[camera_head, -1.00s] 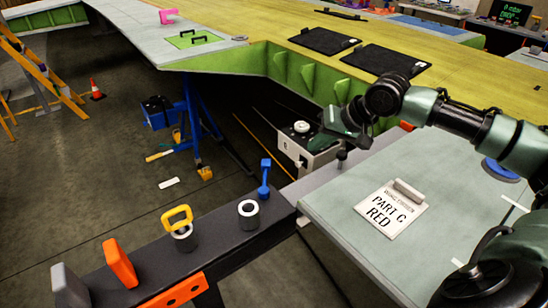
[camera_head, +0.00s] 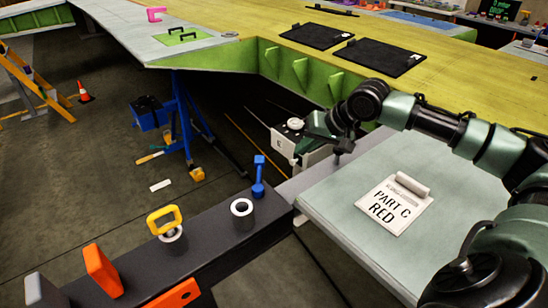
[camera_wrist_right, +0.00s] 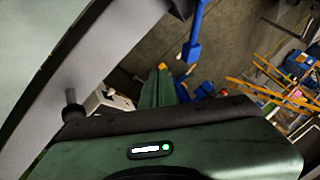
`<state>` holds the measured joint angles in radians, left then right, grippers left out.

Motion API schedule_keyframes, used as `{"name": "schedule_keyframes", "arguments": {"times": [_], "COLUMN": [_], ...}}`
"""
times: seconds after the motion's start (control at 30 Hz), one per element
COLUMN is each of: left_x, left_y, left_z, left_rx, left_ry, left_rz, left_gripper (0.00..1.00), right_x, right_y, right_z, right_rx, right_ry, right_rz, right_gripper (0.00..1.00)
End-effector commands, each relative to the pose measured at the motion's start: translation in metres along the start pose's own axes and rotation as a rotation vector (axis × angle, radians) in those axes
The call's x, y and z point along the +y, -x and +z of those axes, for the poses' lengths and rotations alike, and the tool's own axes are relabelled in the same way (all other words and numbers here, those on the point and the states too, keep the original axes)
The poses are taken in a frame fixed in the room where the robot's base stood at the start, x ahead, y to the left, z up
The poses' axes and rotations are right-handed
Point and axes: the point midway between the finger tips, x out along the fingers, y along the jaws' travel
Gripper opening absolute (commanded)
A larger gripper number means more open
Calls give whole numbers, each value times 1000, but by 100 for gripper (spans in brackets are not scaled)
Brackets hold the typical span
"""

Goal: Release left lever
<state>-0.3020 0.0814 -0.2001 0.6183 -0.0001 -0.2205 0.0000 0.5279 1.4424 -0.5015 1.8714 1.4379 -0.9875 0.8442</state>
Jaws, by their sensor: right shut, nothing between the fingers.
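A blue lever (camera_head: 258,178) stands upright at the far end of the dark beam (camera_head: 222,228). It also shows at the top of the right wrist view (camera_wrist_right: 193,42). A yellow handle (camera_head: 164,218) is further down the beam. No label shows which part is the left lever. My right gripper (camera_head: 312,140) is shut and empty, to the right of the blue lever and apart from it. In the right wrist view its green fingers (camera_wrist_right: 160,86) point toward the blue lever's side. My left gripper is out of view.
An orange block (camera_head: 102,270) and a grey block (camera_head: 42,291) stand nearer on the beam, with a white-topped ring (camera_head: 242,208) beside the blue lever. A white box (camera_head: 284,146) stands behind the gripper.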

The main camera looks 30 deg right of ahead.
Motion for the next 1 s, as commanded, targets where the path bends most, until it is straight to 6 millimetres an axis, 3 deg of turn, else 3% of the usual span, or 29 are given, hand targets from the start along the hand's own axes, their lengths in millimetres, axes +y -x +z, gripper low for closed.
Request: {"name": "schedule_keyframes", "arguments": {"times": [0.37, 0.6, 1.0], "left_x": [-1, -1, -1], "left_y": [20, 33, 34], "left_z": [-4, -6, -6], "left_rx": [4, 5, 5], "left_ry": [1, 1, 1], "left_rz": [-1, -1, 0], "left_gripper": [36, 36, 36], "right_x": [-3, -31, -36], "right_y": [-78, -93, -98], "right_z": [0, -1, 0], "right_rx": [-2, 1, 0], "right_ry": [-2, 1, 0], "right_rz": [-2, -2, 0], "right_gripper": [0, 0, 0]}}
